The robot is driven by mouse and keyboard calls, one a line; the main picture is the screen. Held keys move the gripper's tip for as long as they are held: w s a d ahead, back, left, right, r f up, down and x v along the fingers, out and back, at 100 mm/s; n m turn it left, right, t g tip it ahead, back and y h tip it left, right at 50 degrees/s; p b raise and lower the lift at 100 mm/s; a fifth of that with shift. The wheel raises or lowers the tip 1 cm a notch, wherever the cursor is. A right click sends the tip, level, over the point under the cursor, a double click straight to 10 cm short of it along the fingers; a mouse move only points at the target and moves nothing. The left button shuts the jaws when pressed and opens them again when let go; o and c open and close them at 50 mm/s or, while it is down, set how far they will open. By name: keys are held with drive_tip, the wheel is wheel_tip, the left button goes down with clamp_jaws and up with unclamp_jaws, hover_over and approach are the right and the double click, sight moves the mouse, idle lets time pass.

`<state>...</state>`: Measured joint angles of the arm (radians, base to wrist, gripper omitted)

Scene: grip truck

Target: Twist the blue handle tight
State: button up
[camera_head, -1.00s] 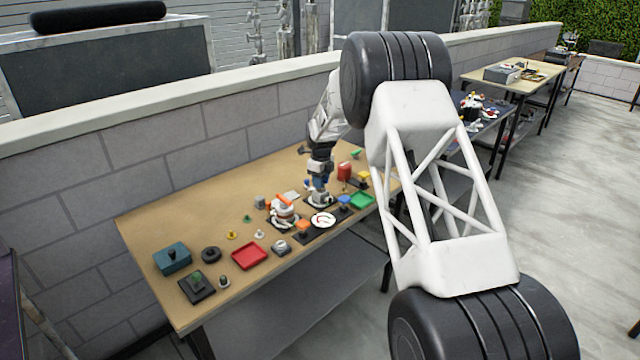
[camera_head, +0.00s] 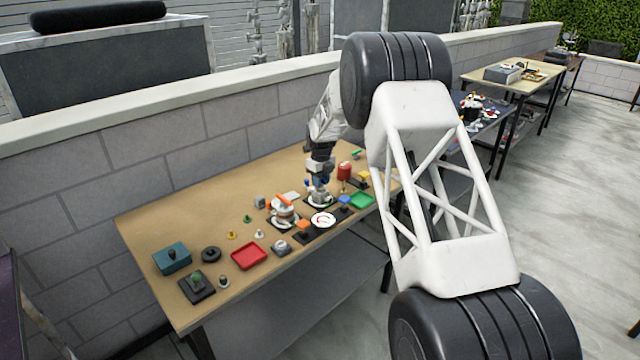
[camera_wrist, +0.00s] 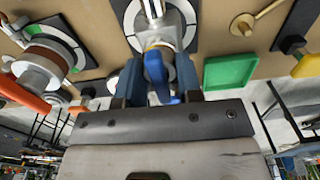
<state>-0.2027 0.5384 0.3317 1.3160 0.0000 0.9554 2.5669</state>
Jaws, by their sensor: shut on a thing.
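The blue handle (camera_wrist: 160,78) sits on a silver-grey round fixture (camera_wrist: 160,25) in the wrist view. My gripper (camera_wrist: 157,80) has its two dark fingers on either side of the handle and is shut on it. The handle's lower tip points toward the gripper's palm. In the head view, my gripper (camera_head: 319,184) is over the fixture (camera_head: 320,199), which stands on a dark plate on the wooden table (camera_head: 180,220). The handle is too small there to make out how it is turned.
An orange-handled fixture (camera_head: 284,212) stands close by on the left. A red tray (camera_head: 249,256) and several small parts are further left. The table's back left is clear.

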drive_tip(key=shift+m, duration=1.2)
drive_tip(key=o, duration=0.6)
drive_tip(key=shift+r, duration=3.75)
